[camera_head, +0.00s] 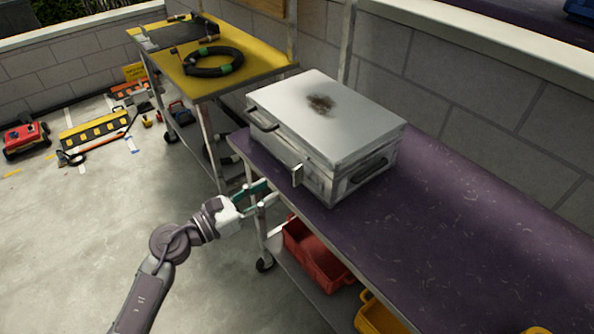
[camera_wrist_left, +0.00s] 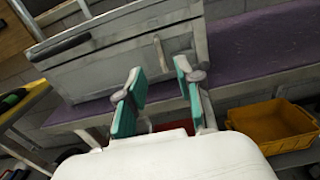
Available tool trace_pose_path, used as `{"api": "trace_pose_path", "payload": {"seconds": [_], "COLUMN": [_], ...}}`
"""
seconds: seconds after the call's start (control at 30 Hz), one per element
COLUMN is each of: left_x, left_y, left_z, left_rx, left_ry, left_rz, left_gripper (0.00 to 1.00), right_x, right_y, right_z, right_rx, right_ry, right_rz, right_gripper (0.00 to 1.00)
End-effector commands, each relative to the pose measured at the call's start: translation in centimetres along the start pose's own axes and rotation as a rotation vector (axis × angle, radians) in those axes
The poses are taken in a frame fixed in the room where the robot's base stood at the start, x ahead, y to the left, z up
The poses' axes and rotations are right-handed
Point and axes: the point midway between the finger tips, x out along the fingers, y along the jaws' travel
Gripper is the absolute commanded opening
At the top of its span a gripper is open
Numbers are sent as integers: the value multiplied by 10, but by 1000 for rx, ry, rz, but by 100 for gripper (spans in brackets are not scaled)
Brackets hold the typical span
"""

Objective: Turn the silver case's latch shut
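The silver case (camera_head: 325,120) stands closed on the purple-topped bench (camera_head: 450,230), with a dark stain on its lid. Its latch (camera_head: 297,174) is a small pale upright bar on the front face, near the corner; it also shows in the left wrist view (camera_wrist_left: 161,53). A dark handle (camera_head: 263,120) sits on the same face. My left gripper (camera_head: 270,192) is in front of the case, below and left of the latch and apart from it. In the left wrist view its teal-padded fingers (camera_wrist_left: 158,90) are spread with nothing between them. My right gripper is not in view.
A yellow-topped cart (camera_head: 245,75) with a coiled black cable (camera_head: 213,62) stands behind left. A red bin (camera_head: 312,258) and a yellow bin (camera_head: 378,318) sit on the shelf below the bench. The bench top right of the case is clear. A block wall runs behind.

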Motion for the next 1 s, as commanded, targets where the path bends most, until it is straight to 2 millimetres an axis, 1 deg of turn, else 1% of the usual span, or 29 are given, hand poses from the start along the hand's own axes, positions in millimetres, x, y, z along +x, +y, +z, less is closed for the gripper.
{"api": "trace_pose_path", "payload": {"seconds": [0.03, 0.2, 0.3, 0.4, 0.6, 0.87, 0.9, 0.97, 1.0], "left_x": [13, 50, 67, 81, 94, 94, 94, 94, 94], "left_y": [0, 0, 0, 0, 0, 0, 0, 0, 0], "left_z": [4, 3, 3, 2, 0, 0, 0, 0, 0], "left_rx": [-3, -4, -6, -4, -4, -3, -3, -3, -4], "left_ry": [-4, -3, -3, -2, 0, 0, 0, 0, 0], "left_rz": [-1, 0, -1, 1, 0, 0, 0, 1, 1], "left_gripper": [35, 35, 35, 35, 35, 35, 32, 22, 15], "right_x": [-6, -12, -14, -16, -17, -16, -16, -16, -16], "right_y": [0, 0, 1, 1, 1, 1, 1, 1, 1], "right_z": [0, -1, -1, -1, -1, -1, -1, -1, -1], "right_rx": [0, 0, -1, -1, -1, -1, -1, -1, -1], "right_ry": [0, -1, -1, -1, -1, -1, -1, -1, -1], "right_rz": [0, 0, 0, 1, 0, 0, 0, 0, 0], "right_gripper": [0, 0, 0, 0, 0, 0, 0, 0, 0]}}
